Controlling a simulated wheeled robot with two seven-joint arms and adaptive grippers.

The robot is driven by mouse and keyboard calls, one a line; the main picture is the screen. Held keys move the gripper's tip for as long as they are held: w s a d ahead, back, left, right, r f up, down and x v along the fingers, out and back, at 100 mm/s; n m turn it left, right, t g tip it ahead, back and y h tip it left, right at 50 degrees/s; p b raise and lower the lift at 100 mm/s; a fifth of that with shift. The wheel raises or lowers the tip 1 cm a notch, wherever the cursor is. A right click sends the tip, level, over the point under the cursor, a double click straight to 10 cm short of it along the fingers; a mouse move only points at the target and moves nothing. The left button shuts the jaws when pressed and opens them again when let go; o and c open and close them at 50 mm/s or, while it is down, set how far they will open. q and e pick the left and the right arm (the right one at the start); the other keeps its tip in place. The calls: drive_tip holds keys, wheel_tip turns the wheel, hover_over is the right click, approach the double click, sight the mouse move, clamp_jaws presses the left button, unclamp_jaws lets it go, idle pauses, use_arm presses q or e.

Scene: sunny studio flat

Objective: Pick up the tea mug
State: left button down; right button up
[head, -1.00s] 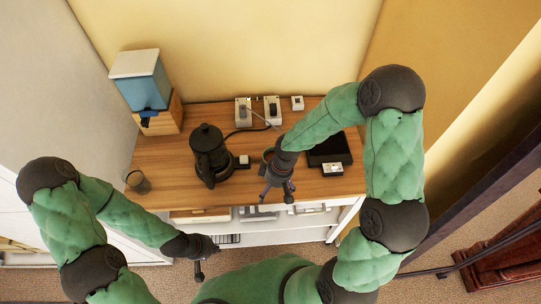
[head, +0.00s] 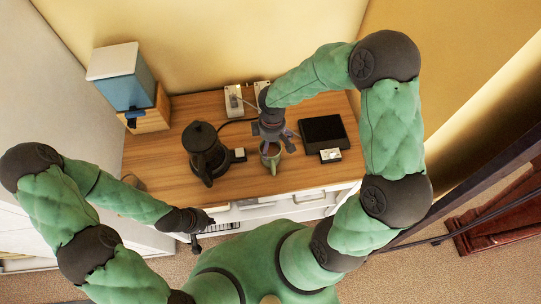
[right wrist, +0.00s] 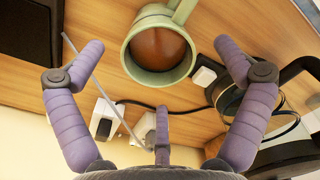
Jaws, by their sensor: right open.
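The tea mug (head: 270,165) is green, with brown liquid inside, and stands upright on the wooden counter. In the right wrist view the mug (right wrist: 166,76) is at the top centre, its handle pointing up and right, away from the gripper's palm. My right gripper (head: 274,140) is open and empty, just over the mug; it partly hides the mug in the head view. In the right wrist view the right gripper's (right wrist: 160,48) spread fingers flank the mug without visible contact. My left gripper (head: 202,228) hangs in front of the counter, apart from the mug; its finger opening is unclear.
A black coffee pot (head: 204,151) stands left of the mug, with a small white box (head: 239,155) between. A black flat device (head: 325,131) and a white box (head: 330,155) are to the right. Sockets (head: 234,101) with cables are behind. A blue-white dispenser (head: 124,80) stands back left.

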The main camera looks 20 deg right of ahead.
sight(271, 149)
drive_tip(key=shift+w+d+f, duration=0.1)
drive_tip(key=shift+f, duration=1.25)
drive_tip(key=shift+w+f, duration=0.1)
drive_tip(key=shift+f, duration=1.2)
drive_tip(key=c, duration=1.7)
drive_tip(key=shift+r, duration=0.1)
drive_tip(key=shift+r, duration=0.25)
drive_tip(key=s+a+r, duration=0.2)
drive_tip(key=s+r, duration=0.2)
drive_tip(key=s+a+r, duration=0.2)
drive_tip(key=s+r, duration=0.2)
drive_tip(key=s+a+r, duration=0.3)
drive_tip(key=s+r, duration=0.1)
drive_tip(key=shift+r, duration=0.25)
